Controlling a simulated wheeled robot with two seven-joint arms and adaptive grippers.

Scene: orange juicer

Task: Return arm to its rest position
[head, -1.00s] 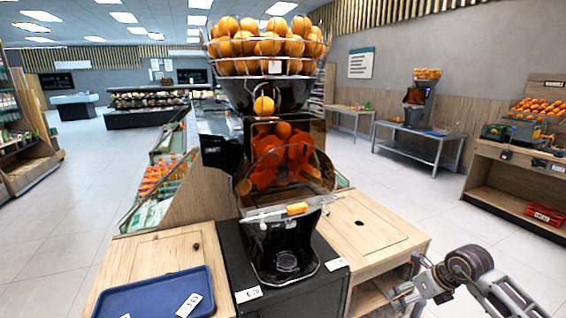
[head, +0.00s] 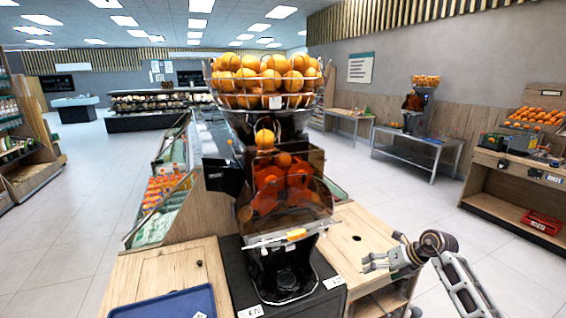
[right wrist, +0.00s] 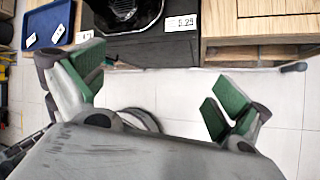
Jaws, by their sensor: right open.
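My right gripper (head: 376,262) is in the lower right of the head view, beside the right end of the wooden counter. In the right wrist view its green-padded fingers (right wrist: 155,95) are spread wide with nothing between them. The orange juicer (head: 285,190) stands on a black stand in the middle of the head view, with a full basket of oranges (head: 265,82) on top. The juicer's base (right wrist: 125,12) shows at the top of the right wrist view, apart from the gripper. My left gripper is not in view.
The wooden counter (head: 352,235) is right of the juicer. A blue tray (head: 170,305) lies on the left counter and also shows in the right wrist view (right wrist: 50,22). Open tiled floor (head: 500,260) lies to the right. A metal table (head: 420,140) stands farther back.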

